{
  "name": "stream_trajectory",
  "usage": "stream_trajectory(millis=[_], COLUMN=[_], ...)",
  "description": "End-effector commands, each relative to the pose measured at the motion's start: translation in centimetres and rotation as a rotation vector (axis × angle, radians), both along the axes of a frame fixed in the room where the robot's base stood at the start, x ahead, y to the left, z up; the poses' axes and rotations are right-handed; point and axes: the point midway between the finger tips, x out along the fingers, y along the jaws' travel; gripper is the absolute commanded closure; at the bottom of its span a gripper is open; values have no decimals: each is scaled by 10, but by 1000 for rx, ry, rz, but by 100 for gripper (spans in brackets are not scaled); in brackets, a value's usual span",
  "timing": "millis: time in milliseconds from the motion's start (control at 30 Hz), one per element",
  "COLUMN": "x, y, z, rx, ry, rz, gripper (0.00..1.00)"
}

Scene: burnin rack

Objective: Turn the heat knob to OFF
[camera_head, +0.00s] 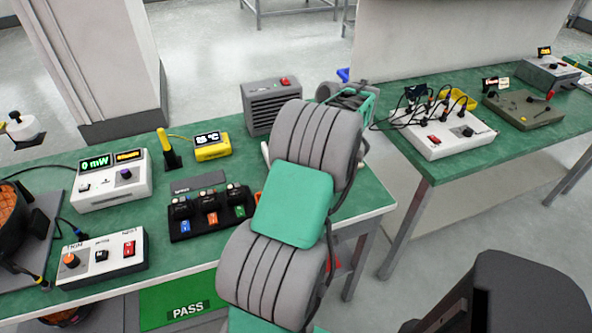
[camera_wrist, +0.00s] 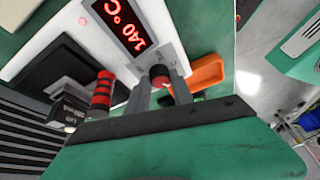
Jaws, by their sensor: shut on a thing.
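The heat knob (camera_wrist: 160,82), small, dark and reddish with a light pointer mark, shows in the wrist view on a white panel. My gripper (camera_wrist: 161,88) is shut on it, one grey finger on each side. The fingers cover part of the knob, and I cannot read any OFF mark beside it. Above the knob, a red display (camera_wrist: 122,22) on the white unit (camera_wrist: 58,38) reads 140 °C. In the head view my arm hides the knob and my gripper.
In the wrist view a red-and-black ringed post (camera_wrist: 102,90) stands left of the knob and an orange part (camera_wrist: 207,73) lies to its right. In the head view a grey vented box (camera_head: 272,103), a yellow meter (camera_head: 212,147) and a module tray (camera_head: 210,212) crowd the green bench.

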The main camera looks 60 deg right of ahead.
Motion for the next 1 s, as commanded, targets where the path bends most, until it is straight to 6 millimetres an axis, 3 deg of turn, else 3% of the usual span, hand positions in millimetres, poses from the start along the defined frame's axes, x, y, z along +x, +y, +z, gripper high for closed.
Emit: stream_trajectory(millis=[667, 700, 933, 1000], x=[1, 1, 0, 0], y=[1, 1, 0, 0], z=[-1, -1, -1, -1], rx=[4, 4, 2, 1], ry=[1, 1, 1, 0], rz=[70, 70, 68, 68], gripper=[100, 70, 51, 51])
